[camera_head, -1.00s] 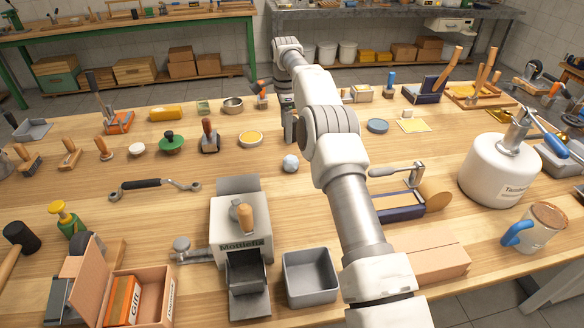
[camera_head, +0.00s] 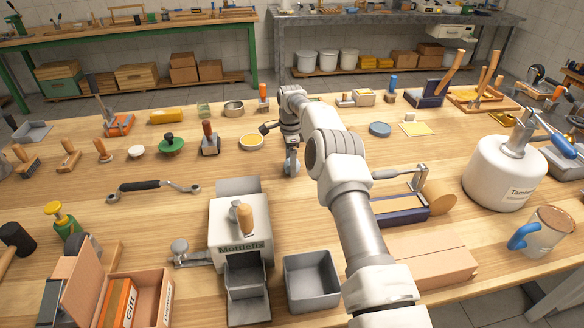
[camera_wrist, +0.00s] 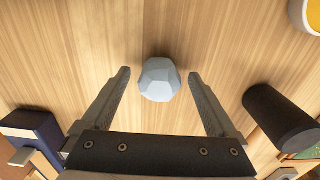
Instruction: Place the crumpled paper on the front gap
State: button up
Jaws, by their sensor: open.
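The crumpled paper (camera_wrist: 158,79) is a small pale blue-grey faceted ball on the wooden table. In the wrist view it lies between the tips of my two fingers, with space on both sides. My gripper (camera_wrist: 160,76) is open and points down over it. In the head view my gripper (camera_head: 291,167) is at the ball's place and mostly hides it. A grey machine lettered "Mottlefix" (camera_head: 234,252) stands nearer the front with an open bay low on its front. I cannot tell for sure which opening is the front gap.
A grey open bin (camera_head: 312,280) stands right of the machine. A wrench-like tool (camera_head: 153,187) lies to the left. A yellow-filled dish (camera_head: 251,142) is beside my gripper. A blue frame with a crank (camera_head: 400,208) and a white tank (camera_head: 503,172) are to the right.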

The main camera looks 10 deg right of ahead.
grip_shut()
jog(key=shift+r, duration=0.5)
notch_tip(320, 180, up, 4)
jog(key=shift+d+f, duration=0.15)
jog(key=shift+f, duration=0.05)
jog(key=s+d+r, duration=0.5)
jog(key=d+r, duration=0.1)
jog(key=d, duration=0.4)
jog(key=shift+s+r, duration=0.25)
jog(key=shift+s, duration=0.1)
